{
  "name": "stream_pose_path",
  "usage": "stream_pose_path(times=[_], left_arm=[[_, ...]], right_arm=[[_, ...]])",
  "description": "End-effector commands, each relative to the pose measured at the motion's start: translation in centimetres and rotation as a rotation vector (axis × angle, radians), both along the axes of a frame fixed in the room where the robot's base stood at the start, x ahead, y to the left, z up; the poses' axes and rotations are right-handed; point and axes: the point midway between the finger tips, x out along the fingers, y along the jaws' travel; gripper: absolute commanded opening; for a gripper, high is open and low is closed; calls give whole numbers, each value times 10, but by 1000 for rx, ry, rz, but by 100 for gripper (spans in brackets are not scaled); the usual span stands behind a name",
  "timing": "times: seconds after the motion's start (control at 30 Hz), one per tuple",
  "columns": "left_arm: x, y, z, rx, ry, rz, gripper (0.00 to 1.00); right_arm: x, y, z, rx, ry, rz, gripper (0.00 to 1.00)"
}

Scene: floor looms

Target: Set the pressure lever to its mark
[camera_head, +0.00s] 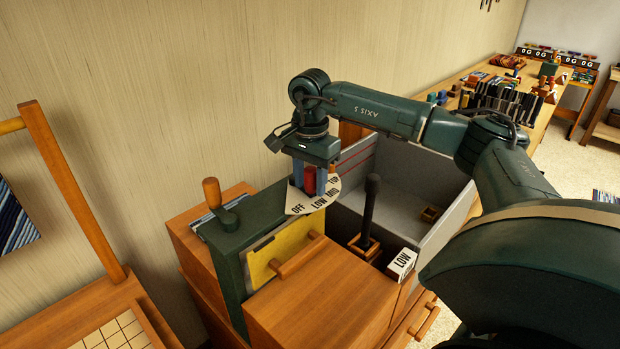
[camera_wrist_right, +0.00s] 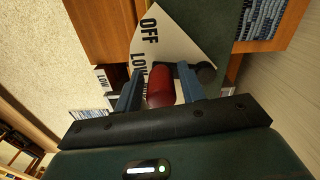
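The pressure lever shows as a red grip (camera_head: 309,181) over a white fan-shaped dial plate (camera_head: 298,207) lettered OFF, LOW, MID and TOP. The plate sits on top of a dark green housing (camera_head: 232,262). My right gripper (camera_head: 310,187) points down over the plate, its blue fingers on either side of the red grip. In the right wrist view the red grip (camera_wrist_right: 160,88) stands between the fingers, with narrow gaps seeming to show at its sides. The grip's pointer is hidden. A white block (camera_head: 402,262) lettered LOW stands to the right. My left gripper is out of view.
A wooden-handled lever (camera_head: 213,195) stands left on the housing. A black upright handle (camera_head: 370,210) rises from a wooden socket right of the dial. A yellow panel (camera_head: 283,252) and a wooden box (camera_head: 320,295) are in front. A grey bin (camera_head: 440,180) lies behind.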

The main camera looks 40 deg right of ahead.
Motion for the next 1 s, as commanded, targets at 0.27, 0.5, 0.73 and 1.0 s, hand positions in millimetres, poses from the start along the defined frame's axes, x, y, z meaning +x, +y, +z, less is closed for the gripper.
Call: stream_pose_path(times=[0.27,0.5,0.73,1.0], left_arm=[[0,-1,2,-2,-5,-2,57],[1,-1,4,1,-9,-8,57],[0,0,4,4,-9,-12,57],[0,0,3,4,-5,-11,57]], right_arm=[[0,0,0,0,0,0,17],[0,0,0,0,0,0,0],[0,0,1,0,0,-2,0],[0,0,1,1,1,-72,0]])
